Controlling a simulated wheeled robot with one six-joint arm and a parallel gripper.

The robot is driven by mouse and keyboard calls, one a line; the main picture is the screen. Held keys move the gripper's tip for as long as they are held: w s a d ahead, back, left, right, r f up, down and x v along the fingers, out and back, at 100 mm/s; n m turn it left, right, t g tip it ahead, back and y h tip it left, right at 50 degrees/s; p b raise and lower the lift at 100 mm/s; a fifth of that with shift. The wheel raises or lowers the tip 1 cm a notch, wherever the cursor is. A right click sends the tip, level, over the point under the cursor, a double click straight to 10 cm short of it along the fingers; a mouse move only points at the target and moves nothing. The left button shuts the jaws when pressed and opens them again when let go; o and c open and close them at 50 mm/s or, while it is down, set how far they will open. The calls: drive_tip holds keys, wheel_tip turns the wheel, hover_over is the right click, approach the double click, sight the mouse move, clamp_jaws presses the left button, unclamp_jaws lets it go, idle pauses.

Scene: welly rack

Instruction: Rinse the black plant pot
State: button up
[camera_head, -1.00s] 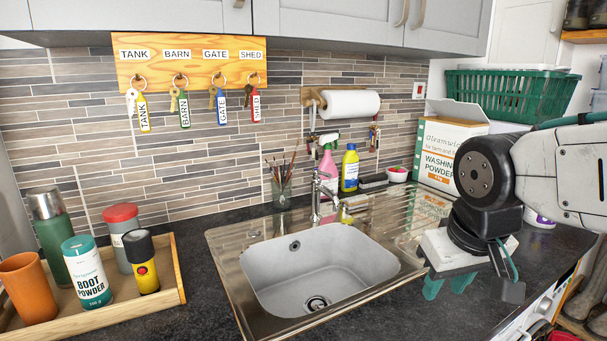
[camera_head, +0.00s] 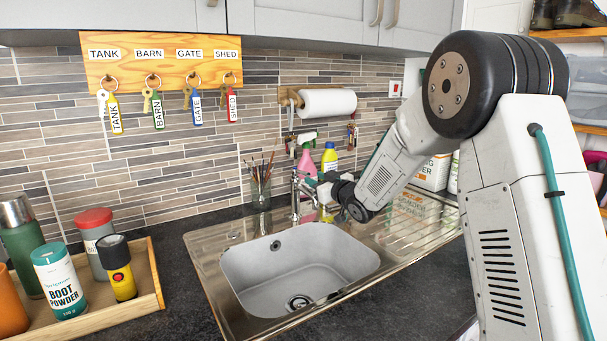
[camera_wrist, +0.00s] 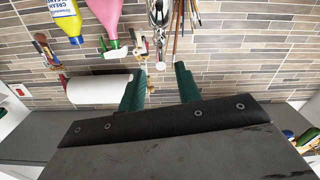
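I see no black plant pot in either current view. The sink (camera_head: 345,263) is a pale grey basin and looks empty, with its drain showing. The chrome tap (camera_head: 296,200) stands at its back edge; part of it also shows in the wrist view (camera_wrist: 158,12), which is upside down. My gripper (camera_wrist: 159,66) is open, its two dark green fingers apart with only tiled wall behind the gap. In the head view my wrist is behind the sink's right side near the tap, and the fingers are mostly hidden.
A wooden tray (camera_head: 158,288) at left holds an orange pot (camera_head: 10,308), a flask, boot powder (camera_head: 60,285), a red-lidded tin and a torch (camera_head: 117,268). A pink spray bottle (camera_head: 306,163), a yellow bottle (camera_head: 329,158) and a glass of brushes (camera_head: 260,190) stand behind the sink.

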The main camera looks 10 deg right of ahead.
sight(296, 169)
drive_tip(key=x, duration=0.8)
drive_tip(key=shift+s, duration=0.1)
drive_tip(key=shift+c, duration=0.3)
